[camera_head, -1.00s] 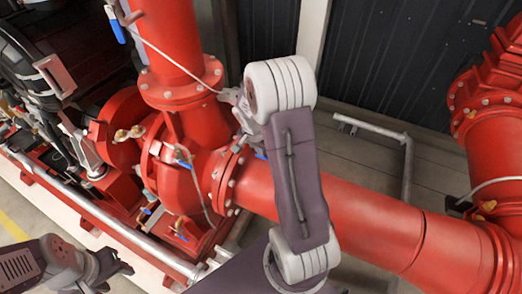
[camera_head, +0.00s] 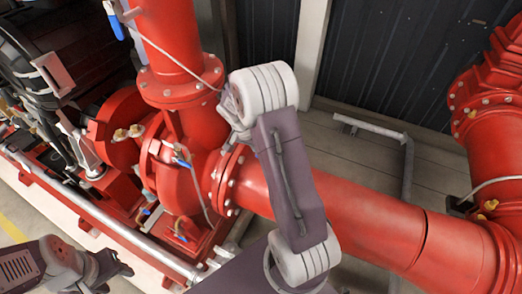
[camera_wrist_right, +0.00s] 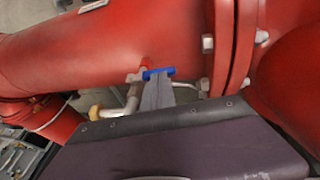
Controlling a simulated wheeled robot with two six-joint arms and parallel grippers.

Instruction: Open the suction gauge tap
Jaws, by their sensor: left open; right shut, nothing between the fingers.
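The suction gauge tap shows in the right wrist view as a blue handle (camera_wrist_right: 158,72) on a small metal valve below the red pipe, beside a bolted flange. My right gripper (camera_wrist_right: 158,84) is shut and empty, its grey fingers pointing at the blue handle. Their tips overlap the handle in this view; I cannot tell whether they touch it. In the head view my right arm hides this tap and most of its gripper. My left gripper (camera_head: 118,270) is open and empty at the lower left, well away from the tap.
The red pump casing (camera_head: 180,185) carries other blue-handled valves (camera_head: 182,160) and a thin grey hose. A large red pipe (camera_head: 370,225) runs to the right. A silver rail (camera_head: 110,225) crosses the front left. A grey pipe stand (camera_head: 408,165) stands behind.

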